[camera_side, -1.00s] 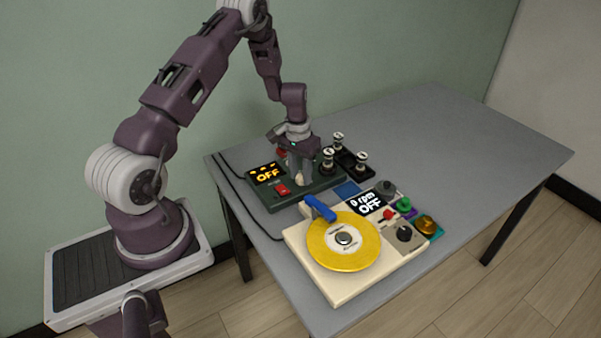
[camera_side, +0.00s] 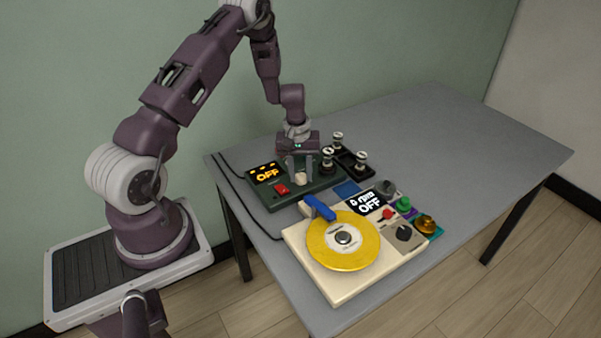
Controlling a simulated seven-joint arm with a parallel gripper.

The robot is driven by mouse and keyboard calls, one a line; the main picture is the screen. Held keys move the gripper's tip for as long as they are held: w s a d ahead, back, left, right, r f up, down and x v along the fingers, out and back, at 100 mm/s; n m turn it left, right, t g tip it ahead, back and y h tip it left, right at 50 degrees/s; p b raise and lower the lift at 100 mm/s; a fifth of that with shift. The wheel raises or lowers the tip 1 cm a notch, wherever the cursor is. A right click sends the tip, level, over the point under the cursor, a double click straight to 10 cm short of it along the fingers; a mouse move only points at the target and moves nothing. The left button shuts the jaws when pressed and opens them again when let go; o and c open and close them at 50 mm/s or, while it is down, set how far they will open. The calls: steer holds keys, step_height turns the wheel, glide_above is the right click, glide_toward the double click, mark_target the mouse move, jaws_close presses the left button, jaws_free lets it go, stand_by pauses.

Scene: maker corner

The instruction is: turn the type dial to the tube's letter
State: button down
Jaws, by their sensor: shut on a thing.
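A dark green box (camera_side: 322,184) stands on the table, with a lit display (camera_side: 266,172) reading OFF in orange and a red rocker switch (camera_side: 282,189). A small cream dial (camera_side: 300,179) sits on its top. My gripper (camera_side: 300,176) points straight down over the box and is shut on this dial. The fingers hide part of the dial, and I cannot read its marks. Three small tubes with pale tops, one of them (camera_side: 328,158), stand upright at the right end of the box and on a black holder (camera_side: 350,168). Their letters are too small to read.
In front is a cream turntable-like unit (camera_side: 327,286) with a yellow disc (camera_side: 330,255), a blue arm (camera_side: 319,208), a display (camera_side: 367,203) reading OFF, and several knobs. Cables run along the table's left. The table (camera_side: 450,150) is clear at the back right.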

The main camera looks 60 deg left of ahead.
mark_target(299, 176)
stand_by(0.4)
steer(key=c, duration=1)
jaws_free()
steer(key=shift+c, duration=0.2)
steer(key=r, duration=0.7)
steer(key=shift+s+a+r, duration=0.1)
steer(key=shift+s, duration=0.1)
